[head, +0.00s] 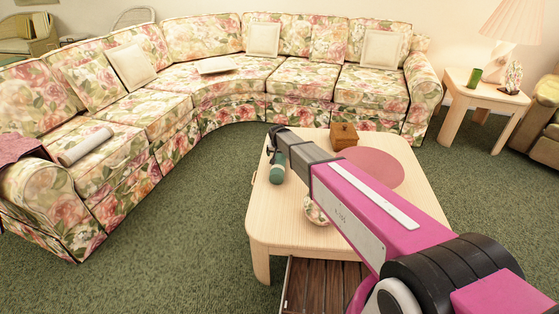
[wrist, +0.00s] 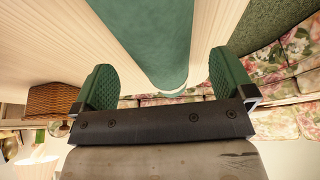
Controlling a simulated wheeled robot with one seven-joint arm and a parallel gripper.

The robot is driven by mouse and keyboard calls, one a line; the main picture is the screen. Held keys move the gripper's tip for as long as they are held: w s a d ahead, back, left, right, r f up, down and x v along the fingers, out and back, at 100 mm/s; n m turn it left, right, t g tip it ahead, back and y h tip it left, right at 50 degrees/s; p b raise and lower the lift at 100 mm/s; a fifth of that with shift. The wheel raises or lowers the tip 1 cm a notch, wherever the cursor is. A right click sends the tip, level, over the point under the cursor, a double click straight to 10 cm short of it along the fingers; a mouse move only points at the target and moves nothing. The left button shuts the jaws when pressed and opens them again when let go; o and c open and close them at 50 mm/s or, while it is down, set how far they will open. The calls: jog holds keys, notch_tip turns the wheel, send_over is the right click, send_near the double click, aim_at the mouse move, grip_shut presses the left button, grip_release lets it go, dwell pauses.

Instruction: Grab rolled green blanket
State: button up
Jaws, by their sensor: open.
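The rolled green blanket (head: 277,172) lies near the left edge of the pale wooden coffee table (head: 262,215). My gripper (head: 273,142) is over the table's left side, just beyond the roll in the head view. In the wrist view the roll (wrist: 155,35) looms large, with a pale rim at its near end. My open gripper (wrist: 166,82) has one green-padded finger on each side of the roll's end. Gaps show between the roll and both pads. Whether the roll's end lies between the pads in depth, I cannot tell.
A brown wicker box (head: 343,135), a round pink mat (head: 372,167) and a floral bowl (head: 316,212), partly hidden by my arm, are on the table. A floral sectional sofa (head: 225,85) curves behind. A pale roll (head: 86,146) lies on its left seat. Green carpet (head: 190,220) is clear at left.

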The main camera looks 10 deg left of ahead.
aim_at(279, 155)
jog(key=x, duration=0.3)
jog(key=shift+s+f, duration=0.1)
jog(key=shift+f, duration=0.25)
jog(key=c, duration=1.1)
jog(key=shift+o, duration=0.2)
jog(key=shift+r, duration=0.15)
